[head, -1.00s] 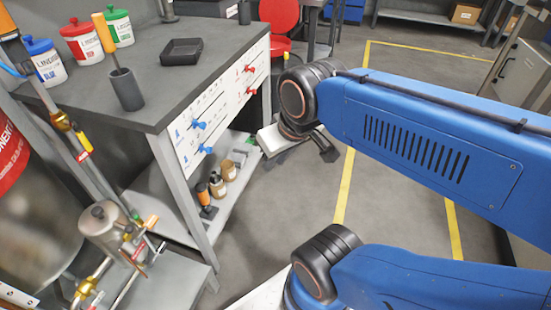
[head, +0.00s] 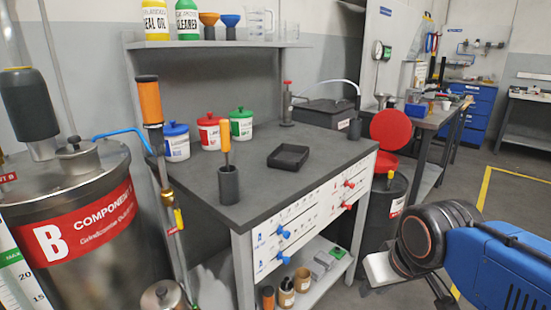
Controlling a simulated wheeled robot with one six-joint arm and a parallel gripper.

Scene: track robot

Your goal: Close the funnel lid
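The funnel's red round lid (head: 390,131) stands raised, tilted up at the back of the red funnel (head: 383,166). The funnel sits on top of a dark drum (head: 382,208) at the right end of the workbench. The lid is open. My gripper (head: 382,270) shows only in part, as a pale piece beside my dark wrist joint, in front of and below the drum in the picture. Its fingertips cannot be made out, so I cannot tell whether it is open or shut. My arm hides the lower right of the drum's surroundings.
The workbench (head: 210,200) carries blue, red and green lidded tubs, a black tray (head: 289,157) and a dark cup (head: 228,184) with an orange-handled tool. A steel tank (head: 85,250) stands at left. Another bench (head: 425,122) is behind the drum. Open floor lies at right.

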